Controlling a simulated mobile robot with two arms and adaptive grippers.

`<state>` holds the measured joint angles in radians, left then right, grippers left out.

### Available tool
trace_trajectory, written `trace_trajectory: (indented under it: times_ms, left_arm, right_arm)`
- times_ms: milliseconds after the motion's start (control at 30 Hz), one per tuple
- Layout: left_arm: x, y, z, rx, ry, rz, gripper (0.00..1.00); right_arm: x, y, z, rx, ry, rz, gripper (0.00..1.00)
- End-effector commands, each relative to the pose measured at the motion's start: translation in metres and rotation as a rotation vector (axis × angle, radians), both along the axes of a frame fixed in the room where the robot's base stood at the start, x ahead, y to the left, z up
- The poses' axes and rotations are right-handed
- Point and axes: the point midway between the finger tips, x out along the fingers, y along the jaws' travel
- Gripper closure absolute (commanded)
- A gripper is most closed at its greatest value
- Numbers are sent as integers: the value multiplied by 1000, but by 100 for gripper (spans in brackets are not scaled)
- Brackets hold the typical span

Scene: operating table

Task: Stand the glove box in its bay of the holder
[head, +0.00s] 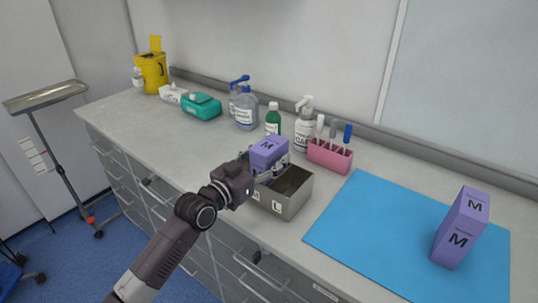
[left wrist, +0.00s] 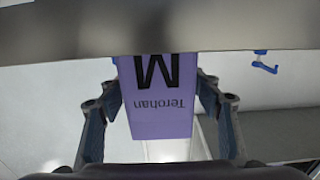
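A purple glove box (head: 268,152) marked M is upright at the left part of the steel holder (head: 296,194). In the left wrist view, which is upside down, the glove box (left wrist: 158,95) sits between my fingers, and its lower end is hidden behind the steel wall (left wrist: 230,28). Whether the box rests on the bay floor cannot be seen. The holder's right bay, labelled L, is empty. My right gripper is not in view.
A second purple M box (head: 461,228) stands on the blue mat (head: 365,225). Behind the holder are a pink rack (head: 330,155), a white pump bottle (head: 303,133) and a green bottle (head: 273,122). Further left are clear pump bottles, a teal pack (head: 202,107) and a yellow bin (head: 153,73).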

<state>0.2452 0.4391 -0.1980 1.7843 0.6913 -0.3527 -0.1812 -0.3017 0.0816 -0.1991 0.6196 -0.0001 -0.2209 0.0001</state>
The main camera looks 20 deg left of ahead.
Motion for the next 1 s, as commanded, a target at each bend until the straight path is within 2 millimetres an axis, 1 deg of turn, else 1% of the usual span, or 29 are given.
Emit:
trace_trajectory:
  times_ms: [233, 333, 467, 600, 800, 1000]
  left_arm:
    - [-1, 0, 3, 0, -1, 0, 41]
    - [-10, 4, 1, 1, 0, 0, 41]
    - [-30, 11, 0, 2, 0, -1, 41]
    - [-57, 20, -1, 2, 2, -1, 41]
    - [-89, 31, 0, 4, 1, -2, 41]
    - [-107, 39, 1, 1, 1, 0, 41]
  right_arm:
    - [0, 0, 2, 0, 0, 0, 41]
    - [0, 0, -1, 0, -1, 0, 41]
    - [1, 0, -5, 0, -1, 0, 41]
    - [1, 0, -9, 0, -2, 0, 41]
    - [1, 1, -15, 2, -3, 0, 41]
    - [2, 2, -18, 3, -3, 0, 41]
